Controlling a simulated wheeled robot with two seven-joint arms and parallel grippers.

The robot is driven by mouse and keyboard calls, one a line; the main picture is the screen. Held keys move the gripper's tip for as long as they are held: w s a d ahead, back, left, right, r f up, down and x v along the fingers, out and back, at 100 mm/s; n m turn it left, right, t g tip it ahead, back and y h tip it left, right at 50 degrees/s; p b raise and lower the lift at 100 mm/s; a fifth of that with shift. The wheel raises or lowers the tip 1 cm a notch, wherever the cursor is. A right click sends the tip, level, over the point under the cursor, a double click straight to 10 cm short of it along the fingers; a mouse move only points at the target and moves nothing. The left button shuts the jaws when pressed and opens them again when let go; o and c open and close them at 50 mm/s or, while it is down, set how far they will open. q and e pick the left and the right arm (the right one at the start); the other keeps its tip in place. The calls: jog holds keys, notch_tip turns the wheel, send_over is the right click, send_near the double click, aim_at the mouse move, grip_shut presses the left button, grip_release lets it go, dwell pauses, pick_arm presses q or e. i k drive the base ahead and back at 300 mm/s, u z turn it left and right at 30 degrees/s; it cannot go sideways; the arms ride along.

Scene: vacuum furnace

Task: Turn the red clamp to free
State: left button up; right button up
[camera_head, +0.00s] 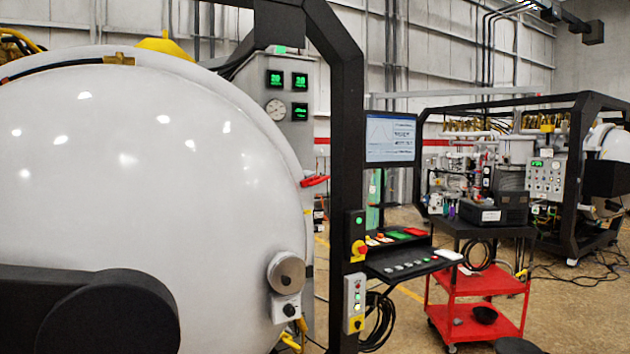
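The red clamp (315,180) is a small red lever at the right edge of the big white furnace door (130,170). It sticks out to the right, nearly level, toward the black frame post. Its mount is too small to make out. Neither of my grippers shows in the head view, and nothing is seen touching the clamp.
A black frame post (347,130) stands just right of the clamp. A control panel (410,260) and screen (390,138) jut out beyond it. A black bar with a round end (110,315) crosses the lower door. A red cart (480,290) stands right.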

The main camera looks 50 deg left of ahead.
aim_at(315, 182)
jog(key=u, duration=0.65)
jog(key=i, duration=1.65)
jog(key=u, duration=1.2)
